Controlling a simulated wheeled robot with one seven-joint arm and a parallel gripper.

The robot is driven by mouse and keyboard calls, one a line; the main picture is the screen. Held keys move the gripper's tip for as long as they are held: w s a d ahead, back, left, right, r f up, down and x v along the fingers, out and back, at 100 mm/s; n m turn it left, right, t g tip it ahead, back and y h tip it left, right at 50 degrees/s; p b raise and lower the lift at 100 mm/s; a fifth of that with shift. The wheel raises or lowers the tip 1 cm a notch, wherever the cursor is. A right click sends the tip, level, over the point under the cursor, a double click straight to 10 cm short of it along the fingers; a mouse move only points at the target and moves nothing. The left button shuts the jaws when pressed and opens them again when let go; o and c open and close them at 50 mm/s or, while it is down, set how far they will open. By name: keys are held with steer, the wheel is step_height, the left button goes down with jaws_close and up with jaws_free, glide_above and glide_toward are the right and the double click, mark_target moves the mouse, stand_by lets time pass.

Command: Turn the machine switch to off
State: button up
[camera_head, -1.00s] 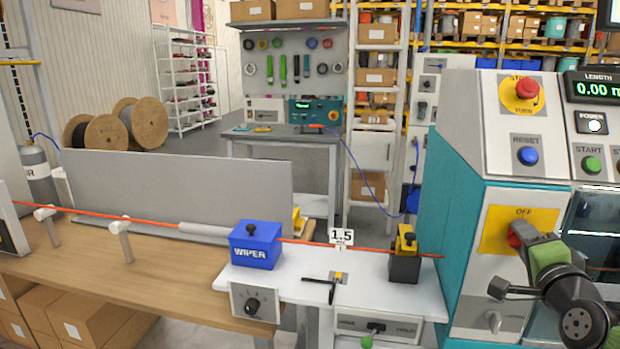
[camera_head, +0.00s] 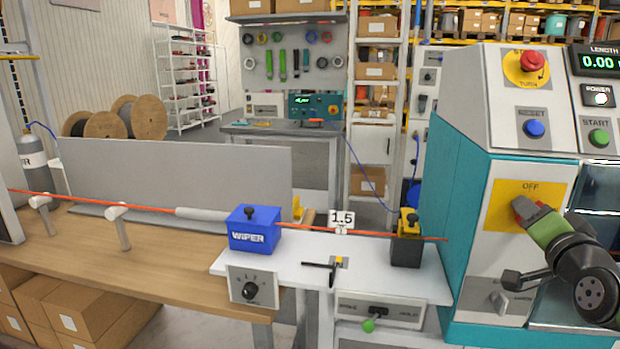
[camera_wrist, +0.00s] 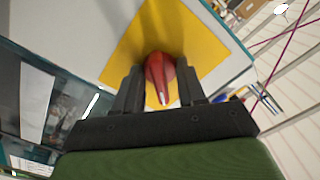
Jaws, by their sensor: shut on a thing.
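The machine switch is a red knob (camera_wrist: 160,76) on a yellow plate (camera_head: 503,211) marked OFF at its top, on the front of the teal and white machine (camera_head: 452,195). My gripper (camera_head: 522,208) is at the knob from the right. In the wrist view my gripper (camera_wrist: 160,92) has a dark finger on each side of the knob and is shut on it. A pale mark shows on the knob's near edge. In the head view the gripper and green wrist hide most of the knob, so its pointing direction is hard to read there.
Above the switch are a red stop button (camera_head: 531,62), a blue RESET button (camera_head: 534,128) and a green START button (camera_head: 599,137). A lever (camera_head: 506,299) sits below the plate. Left of the machine is a bench with a blue WIPER box (camera_head: 254,229) and an orange cable (camera_head: 340,231).

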steer(key=shift+f+n+b, duration=0.15)
steer(key=shift+n+b, duration=0.7)
steer(key=shift+n, duration=0.15)
steer(key=n, duration=0.5)
steer(key=o, duration=0.8)
steer(key=shift+n, duration=0.3)
steer(key=shift+c, duration=0.2)
steer(key=shift+s, duration=0.1)
steer(key=v, duration=0.7)
steer(key=shift+s+a, duration=0.2)
steer(key=shift+s, duration=0.2)
